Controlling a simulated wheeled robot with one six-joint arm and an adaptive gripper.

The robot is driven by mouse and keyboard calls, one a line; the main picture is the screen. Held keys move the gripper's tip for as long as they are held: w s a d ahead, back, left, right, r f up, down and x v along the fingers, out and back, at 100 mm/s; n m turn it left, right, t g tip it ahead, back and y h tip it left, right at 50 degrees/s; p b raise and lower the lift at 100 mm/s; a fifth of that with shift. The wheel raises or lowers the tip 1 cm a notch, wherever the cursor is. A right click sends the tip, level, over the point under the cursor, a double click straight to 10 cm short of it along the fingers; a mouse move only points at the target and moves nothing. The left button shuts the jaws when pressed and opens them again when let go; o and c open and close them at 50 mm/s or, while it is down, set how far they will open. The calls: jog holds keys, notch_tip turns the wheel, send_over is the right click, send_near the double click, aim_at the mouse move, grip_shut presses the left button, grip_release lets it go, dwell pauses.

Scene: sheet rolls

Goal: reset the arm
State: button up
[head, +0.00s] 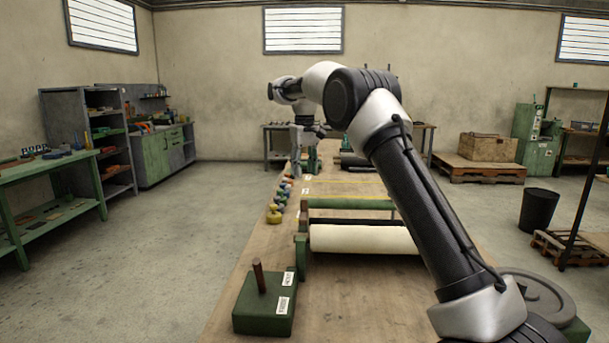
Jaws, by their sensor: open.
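My arm rises from the lower right of the head view and reaches over the long wooden table (245,300). My gripper (297,170) hangs at the arm's far end, pointing down above the far part of the table. It is open, and I see nothing held in it. It is small in this view, and its exact height above the table is hard to tell. A cream roll (362,239) lies in a green-ended stand in front of the arm. A green roller (350,203) lies just behind it, and my arm hides the right ends of both.
A green block with an upright peg (264,315) stands at the table's near left. Several small coloured weights (274,214) line the left edge. A dark roll (354,160) lies at the far end. Workbenches stand left; a black bin (538,210) stands right. The left floor is clear.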

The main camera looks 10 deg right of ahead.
jog(key=f, duration=0.3)
jog(key=s+f, duration=0.1)
jog(key=f, duration=0.1)
jog(key=shift+f, duration=0.1)
jog(key=s+d+r+m+t, duration=0.1)
jog(key=s+d, duration=0.3)
jog(key=s, duration=1.2)
jog(key=s+d+r+m+t, duration=0.1)
jog(key=s+d, duration=0.3)
jog(key=s, duration=1.2)
jog(key=s+d+r+m+t, duration=0.1)
jog(key=s+d, duration=0.4)
jog(key=s, duration=1.1)
jog(key=shift+r+t, duration=0.7)
jog(key=shift+r, duration=0.65)
